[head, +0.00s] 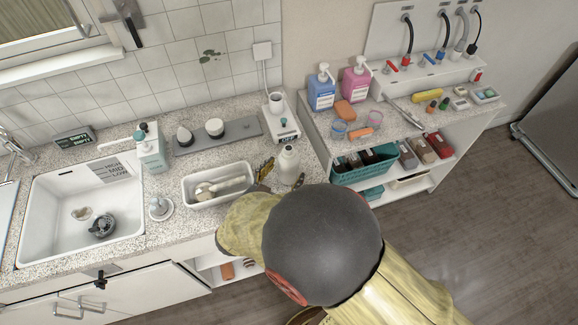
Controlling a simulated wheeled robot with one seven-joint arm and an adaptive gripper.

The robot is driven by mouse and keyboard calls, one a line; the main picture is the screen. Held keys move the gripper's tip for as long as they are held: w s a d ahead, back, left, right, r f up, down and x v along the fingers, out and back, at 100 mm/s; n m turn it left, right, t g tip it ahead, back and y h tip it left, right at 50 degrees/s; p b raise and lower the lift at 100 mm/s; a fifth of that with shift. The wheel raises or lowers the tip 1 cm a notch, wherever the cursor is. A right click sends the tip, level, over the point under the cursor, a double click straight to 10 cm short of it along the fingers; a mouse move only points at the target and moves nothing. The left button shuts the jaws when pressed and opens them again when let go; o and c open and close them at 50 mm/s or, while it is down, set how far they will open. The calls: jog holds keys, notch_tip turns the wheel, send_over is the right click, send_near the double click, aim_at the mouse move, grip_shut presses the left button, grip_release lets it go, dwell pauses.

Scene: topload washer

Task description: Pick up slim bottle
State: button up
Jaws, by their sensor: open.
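A slim pale bottle (288,166) with a narrow neck stands upright on the speckled counter, just right of the white tray. My arm reaches up from the bottom right, and its large dark joint hides most of the wrist. My gripper (281,176) shows only in part at the bottle: one dark and yellow finger is on its left and a dark tip is at its lower right. The jaws are open around the bottle's lower part. I cannot tell whether either finger touches it. The bottle's base is partly hidden.
A white tray (190,187) with pale items lies close left of the bottle. A scale-like device (284,126) stands behind it. A soap dispenser (150,150) and the sink (45,220) are farther left. A crowded shelf unit (318,142) stands right, past the counter's edge.

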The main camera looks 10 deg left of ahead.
jog(key=x, duration=0.3)
jog(key=shift+w+f+b, duration=0.2)
jog(key=shift+w+b, duration=0.1)
jog(key=shift+b, duration=0.1)
jog(key=shift+c, duration=1)
jog(key=c, duration=1.4)
